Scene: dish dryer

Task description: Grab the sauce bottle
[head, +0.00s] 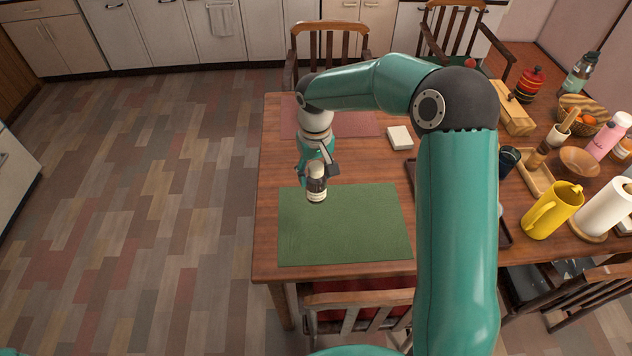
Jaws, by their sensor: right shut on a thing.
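A small bottle (317,190) with a dark label band and a pale lower part is in my right gripper (317,170). It is upright, over the far left part of a green placemat (345,235). I cannot tell whether its base touches the mat. My right gripper comes down on it from above and is shut on it; the fingers hide part of its upper end. My left gripper is not in view.
A red placemat (360,124) and a white box (399,138) lie farther back on the wooden table (268,215). A yellow pitcher (553,210), a paper roll (606,206), a wooden bowl (579,161) and several bottles crowd the right side. Chairs stand around the table.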

